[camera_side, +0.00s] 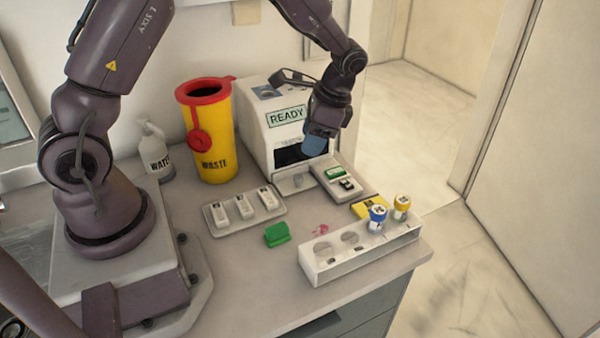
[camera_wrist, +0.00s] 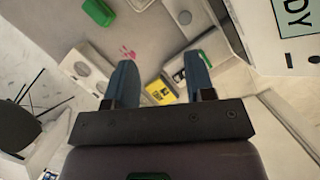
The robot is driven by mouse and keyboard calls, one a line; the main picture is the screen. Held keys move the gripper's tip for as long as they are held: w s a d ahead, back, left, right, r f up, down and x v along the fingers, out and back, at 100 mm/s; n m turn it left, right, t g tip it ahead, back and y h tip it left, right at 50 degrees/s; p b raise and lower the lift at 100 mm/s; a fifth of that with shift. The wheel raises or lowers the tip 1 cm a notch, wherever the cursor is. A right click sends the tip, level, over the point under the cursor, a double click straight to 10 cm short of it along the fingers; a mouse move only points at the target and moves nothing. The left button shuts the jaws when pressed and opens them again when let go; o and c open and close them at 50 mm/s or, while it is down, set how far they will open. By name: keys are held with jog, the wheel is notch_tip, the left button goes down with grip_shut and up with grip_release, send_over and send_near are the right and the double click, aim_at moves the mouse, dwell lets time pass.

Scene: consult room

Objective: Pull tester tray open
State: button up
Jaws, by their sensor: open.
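The tester (camera_side: 268,125) is a white box with a READY label and a dark opening in its front. A pale tray front (camera_side: 297,182) with a small round mark sits low below that opening; I cannot tell how far out it is. In the wrist view, part of the tester (camera_wrist: 262,50) shows at the upper right. My gripper (camera_side: 316,145) is in front of the opening, above the tray's right end, with its blue fingers pointing down. In the wrist view my gripper (camera_wrist: 162,80) has its fingers wide apart with nothing held between them.
A cartridge tray (camera_side: 217,215), green block (camera_side: 277,234), yellow waste bin (camera_side: 212,145) and water bottle (camera_side: 155,155) stand left.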

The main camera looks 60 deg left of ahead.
aim_at(298, 176)
jog(key=a+f+m, duration=0.1)
jog(key=f, duration=0.3)
jog(key=a+f+m, duration=0.1)
jog(key=a+f, duration=0.1)
jog(key=f, duration=0.2)
jog(key=a+f+m+y, duration=0.1)
jog(key=a+f, duration=0.1)
jog(key=f, duration=0.3)
jog(key=shift+s+a+f, duration=0.1)
